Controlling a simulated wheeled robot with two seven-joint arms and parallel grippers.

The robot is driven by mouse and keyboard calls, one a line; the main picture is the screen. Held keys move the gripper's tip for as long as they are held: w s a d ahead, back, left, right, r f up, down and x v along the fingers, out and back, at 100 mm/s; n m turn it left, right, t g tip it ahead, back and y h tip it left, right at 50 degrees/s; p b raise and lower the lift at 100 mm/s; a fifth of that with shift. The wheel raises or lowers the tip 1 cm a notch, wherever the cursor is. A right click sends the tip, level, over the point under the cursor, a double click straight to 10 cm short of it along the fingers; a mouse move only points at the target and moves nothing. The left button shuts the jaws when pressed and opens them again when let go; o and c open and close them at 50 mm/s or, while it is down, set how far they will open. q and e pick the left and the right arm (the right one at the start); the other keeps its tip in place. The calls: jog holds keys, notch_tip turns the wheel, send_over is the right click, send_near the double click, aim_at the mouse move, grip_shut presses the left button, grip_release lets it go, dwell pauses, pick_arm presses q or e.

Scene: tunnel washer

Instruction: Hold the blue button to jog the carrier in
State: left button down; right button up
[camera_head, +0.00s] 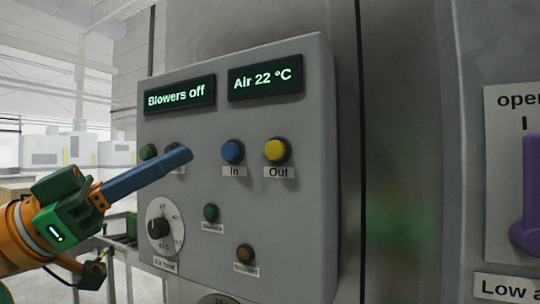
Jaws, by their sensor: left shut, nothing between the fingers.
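The blue button (233,151), labelled "In", is on a grey control panel (300,215), left of the yellow "Out" button (276,150). My left gripper (182,157) comes in from the left with its blue fingers shut and empty. In the picture its fingertips are just left of the blue button, with a visible gap between them. The fingers cover part of the panel's left side, including most of a button and its label there. My right gripper is not in view.
Two displays read "Blowers off" (180,95) and "Air 22 °C" (266,77). A dial (160,228), a small green button (211,212) and an amber one (245,253) are lower down. A purple lever (527,200) is at the far right.

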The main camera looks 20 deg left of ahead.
pick_arm(q)
jog(key=p, duration=0.3)
send_near(229, 151)
jog(key=w+d+r, duration=0.2)
jog(key=d+r, duration=0.1)
jog(key=d, duration=0.1)
jog(key=shift+w+d+r, duration=0.2)
jog(key=shift+w+d, duration=0.1)
jog(key=shift+d, duration=0.05)
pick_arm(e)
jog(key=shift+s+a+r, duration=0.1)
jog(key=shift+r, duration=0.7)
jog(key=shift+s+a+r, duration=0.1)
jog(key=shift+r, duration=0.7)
pick_arm(q)
jog(key=shift+w, duration=0.35)
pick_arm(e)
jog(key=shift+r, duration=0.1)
